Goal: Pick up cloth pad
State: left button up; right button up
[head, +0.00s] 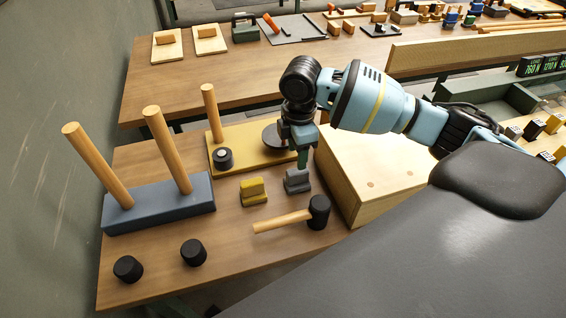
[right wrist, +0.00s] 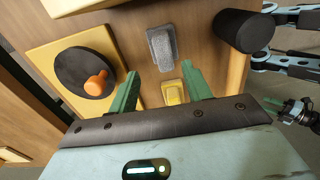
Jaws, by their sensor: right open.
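Two small pads with raised grips lie on the wooden table. One is grey (head: 297,183) with a fuzzy, cloth-like top, and it also shows in the right wrist view (right wrist: 161,47). The other is yellow (head: 253,192), partly seen between the fingers in the right wrist view (right wrist: 174,93). I cannot tell for sure which is the cloth pad; the grey one looks most like it. My right gripper (head: 303,160) points down just above and behind the grey pad. Its green fingers (right wrist: 160,84) are apart and empty. What looks like my left gripper (right wrist: 288,112) shows small at the right edge.
A mallet (head: 283,221) lies in front of the pads. A yellow board (head: 235,160) with a peg, a black knob and a dark disc (right wrist: 84,73) is behind. A blue two-peg block (head: 160,204) stands left, a wooden box (head: 375,170) right. Two black cylinders (head: 193,252) stand in front.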

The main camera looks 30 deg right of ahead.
aim_at(298, 173)
jog(key=shift+w, duration=0.1)
jog(key=shift+r, duration=0.1)
jog(key=shift+s+f, duration=0.2)
jog(key=shift+f, duration=0.4)
jog(key=shift+s+f, duration=0.15)
jog(key=shift+f, duration=0.4)
jog(key=shift+w+f, duration=0.1)
jog(key=shift+f, duration=0.35)
jog(key=shift+s+f, duration=0.15)
jog(key=shift+f, duration=1)
jog(key=shift+s+f, duration=0.1)
jog(key=shift+f, duration=1)
pick_arm(q)
jog(key=shift+s+f, duration=0.35)
jog(key=shift+s, duration=0.25)
pick_arm(e)
jog(key=shift+c, duration=0.3)
jog(key=c, duration=1)
